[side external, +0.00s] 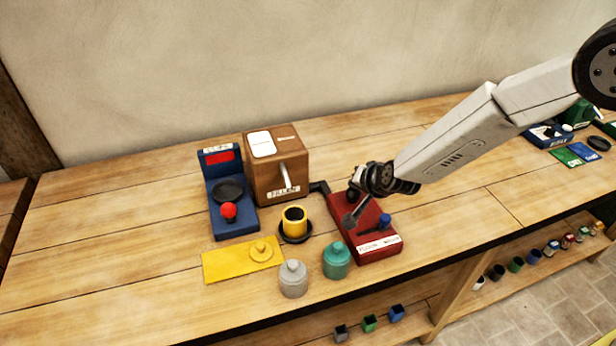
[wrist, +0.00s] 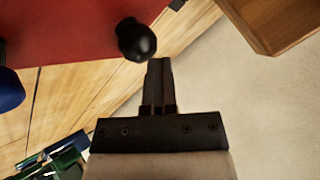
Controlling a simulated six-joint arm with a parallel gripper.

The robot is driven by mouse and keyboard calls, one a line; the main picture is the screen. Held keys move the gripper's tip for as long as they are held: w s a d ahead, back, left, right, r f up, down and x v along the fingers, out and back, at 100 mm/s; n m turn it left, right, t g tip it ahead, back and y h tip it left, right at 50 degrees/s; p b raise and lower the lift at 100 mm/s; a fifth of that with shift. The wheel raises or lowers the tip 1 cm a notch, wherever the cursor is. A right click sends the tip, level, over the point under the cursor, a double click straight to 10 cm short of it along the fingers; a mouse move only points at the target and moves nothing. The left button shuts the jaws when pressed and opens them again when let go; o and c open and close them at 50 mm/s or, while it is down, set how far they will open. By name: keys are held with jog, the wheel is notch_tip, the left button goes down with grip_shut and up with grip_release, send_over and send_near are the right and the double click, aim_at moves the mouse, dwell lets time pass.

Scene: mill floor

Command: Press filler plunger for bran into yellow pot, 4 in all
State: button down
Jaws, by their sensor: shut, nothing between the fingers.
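The yellow pot (side external: 294,222) stands upright on a small black dish, its inside dark; whether anything is in it I cannot tell. Behind it is a brown wooden box (side external: 290,165) with a lever and a label that seems to read filler. Beside them is a red base (side external: 370,238) with a blue knob (side external: 384,220) and a label I cannot read fully. In the wrist view a black knob (wrist: 136,40) sits over the red base (wrist: 65,30). My gripper (side external: 350,222) is shut and empty, above the red base; its fingertips (wrist: 158,66) are close to the black knob; contact is unclear.
A blue stand (side external: 233,226) with a red ball and black pan is at left. A yellow mat (side external: 220,264) bears a yellow lid (side external: 262,251). A grey jar (side external: 293,280) and teal jar (side external: 336,262) stand near the front edge. The far-left tabletop is clear.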

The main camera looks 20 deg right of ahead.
jog(key=shift+s, duration=0.1)
jog(key=shift+r, duration=1.3)
jog(key=shift+r, duration=0.1)
jog(key=shift+r, duration=2.45)
dwell(0.8)
jog(key=shift+r, duration=1.9)
jog(key=shift+f, duration=0.3)
send_over(355, 192)
jog(key=shift+f, duration=4.1)
